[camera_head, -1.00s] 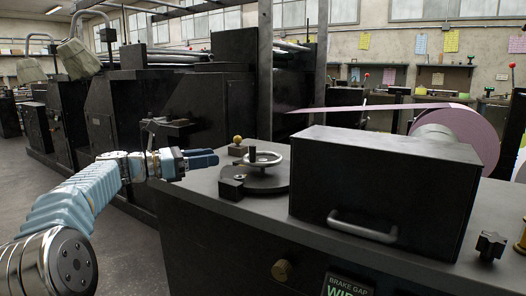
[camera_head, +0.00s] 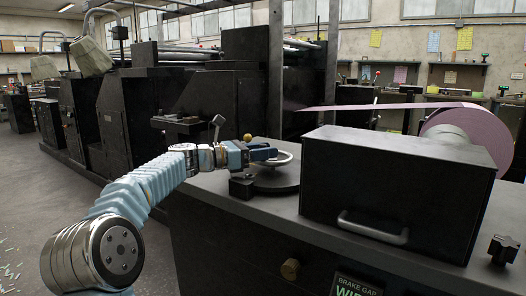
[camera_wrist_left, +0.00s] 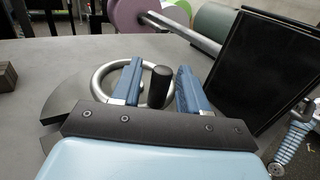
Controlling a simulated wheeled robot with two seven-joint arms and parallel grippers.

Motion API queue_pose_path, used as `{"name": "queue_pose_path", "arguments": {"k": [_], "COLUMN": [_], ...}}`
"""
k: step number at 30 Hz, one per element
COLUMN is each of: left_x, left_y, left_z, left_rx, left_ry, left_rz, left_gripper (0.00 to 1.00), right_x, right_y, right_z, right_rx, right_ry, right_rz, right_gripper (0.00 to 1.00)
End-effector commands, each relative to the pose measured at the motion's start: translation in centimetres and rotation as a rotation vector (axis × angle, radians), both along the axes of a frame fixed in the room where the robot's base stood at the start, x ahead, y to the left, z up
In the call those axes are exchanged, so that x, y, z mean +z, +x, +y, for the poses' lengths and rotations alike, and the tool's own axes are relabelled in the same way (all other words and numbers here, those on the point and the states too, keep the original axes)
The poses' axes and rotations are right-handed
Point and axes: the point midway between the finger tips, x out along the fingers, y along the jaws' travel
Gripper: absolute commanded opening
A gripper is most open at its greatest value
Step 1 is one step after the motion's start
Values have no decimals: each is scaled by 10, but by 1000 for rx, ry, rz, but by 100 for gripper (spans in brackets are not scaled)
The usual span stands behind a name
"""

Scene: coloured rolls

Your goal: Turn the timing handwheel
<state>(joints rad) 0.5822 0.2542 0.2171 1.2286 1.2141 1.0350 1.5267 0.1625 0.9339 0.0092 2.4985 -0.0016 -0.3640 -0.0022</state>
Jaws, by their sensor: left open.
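The timing handwheel is a pale metal ring (camera_head: 287,159) on a round dark base (camera_head: 275,183) on the grey machine top. It has an upright black handle knob (camera_wrist_left: 159,82). My left gripper (camera_head: 272,154) is at the wheel and covers part of it in the head view. In the left wrist view, the left gripper's (camera_wrist_left: 159,68) two blue fingers are open, with the black knob between them. Gaps show on both sides of the knob. Parts of the ring are hidden behind the fingers. My right gripper cannot be made out.
A black box with a metal handle (camera_head: 372,228) stands right of the wheel. A pink paper roll (camera_head: 480,140) is farther right.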

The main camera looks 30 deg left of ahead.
Motion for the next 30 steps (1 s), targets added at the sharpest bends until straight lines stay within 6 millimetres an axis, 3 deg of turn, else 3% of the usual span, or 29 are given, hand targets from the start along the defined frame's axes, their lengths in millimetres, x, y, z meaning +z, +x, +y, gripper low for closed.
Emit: {"name": "queue_pose_path", "arguments": {"k": [1,9,21,30], "left_x": [0,0,-1,-2], "left_y": [0,0,-1,7], "left_z": [0,0,-1,-13], "left_rx": [0,0,13,143], "left_ry": [0,0,1,1], "left_rz": [0,0,0,-1], "left_gripper": [40,0,0,0], "right_x": [0,0,-2,-14], "right_y": [0,0,0,2], "right_z": [0,0,-1,-4], "right_rx": [0,0,-1,-7], "right_ry": [0,0,-1,-5], "right_rz": [0,0,0,-3], "right_gripper": [53,53,53,53]}}
